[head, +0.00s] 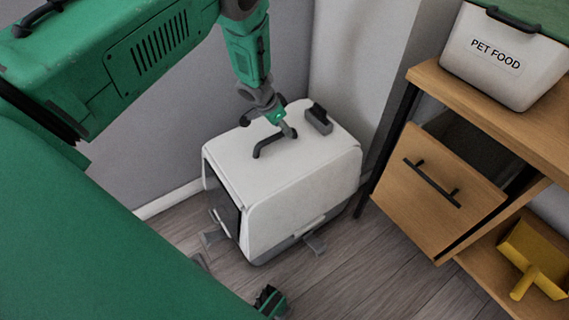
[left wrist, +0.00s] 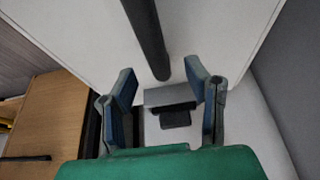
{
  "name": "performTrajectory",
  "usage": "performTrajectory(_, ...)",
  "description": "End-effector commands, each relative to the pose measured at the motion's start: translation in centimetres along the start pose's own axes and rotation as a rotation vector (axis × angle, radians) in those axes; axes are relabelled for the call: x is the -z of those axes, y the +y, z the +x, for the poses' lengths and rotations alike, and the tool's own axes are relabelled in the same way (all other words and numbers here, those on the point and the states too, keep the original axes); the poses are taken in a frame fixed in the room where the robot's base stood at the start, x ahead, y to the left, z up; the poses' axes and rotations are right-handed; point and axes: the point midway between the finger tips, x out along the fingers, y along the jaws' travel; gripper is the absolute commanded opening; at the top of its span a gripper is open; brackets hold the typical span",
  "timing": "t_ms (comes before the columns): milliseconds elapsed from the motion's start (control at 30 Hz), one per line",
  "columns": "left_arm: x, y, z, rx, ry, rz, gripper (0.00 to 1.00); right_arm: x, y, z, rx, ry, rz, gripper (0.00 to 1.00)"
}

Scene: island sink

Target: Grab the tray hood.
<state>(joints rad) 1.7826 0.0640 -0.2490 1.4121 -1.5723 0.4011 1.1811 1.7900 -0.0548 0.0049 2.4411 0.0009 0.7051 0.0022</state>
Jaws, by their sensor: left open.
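The tray hood (head: 280,160) is the white rounded cover of a litter box on the floor in the corner. A dark bar handle (head: 268,142) stands on its top; the handle also shows in the left wrist view (left wrist: 147,38). My left gripper (head: 284,128) is over the hood's top, right at the handle. In the left wrist view, its two fingers (left wrist: 160,72) are spread, with the handle's near end close to the gap between their tips. Whether the fingers touch the handle cannot be told.
A small grey box (head: 319,119) sits on the hood's back. A wooden cabinet (head: 495,105) stands at right with an open drawer (head: 438,190), a pet food bin (head: 497,62) on top and a yellow scoop (head: 533,258) below. Walls close in behind; floor (head: 375,270) is clear in front.

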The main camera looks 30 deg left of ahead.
Motion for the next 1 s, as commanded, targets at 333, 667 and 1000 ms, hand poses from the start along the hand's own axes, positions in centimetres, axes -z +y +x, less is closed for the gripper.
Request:
performTrajectory(333, -0.3, -0.1, 3.1, -0.001, 0.001, -0.001, 0.43, -0.1, 0.0, 1.7, 0.0, -0.001, 0.0, 0.4)
performTrajectory(667, -0.1, -0.2, 3.0, 0.0, 0.004, -0.001, 0.0, -0.1, 0.0, 1.7, 0.0, 0.0, 0.0, 0.4)
performTrajectory(1000, 0.3, -0.2, 2.0, 0.001, 0.005, 0.0, 0.0, -0.1, 0.0, 1.1, 0.0, 0.0, 0.0, 0.4)
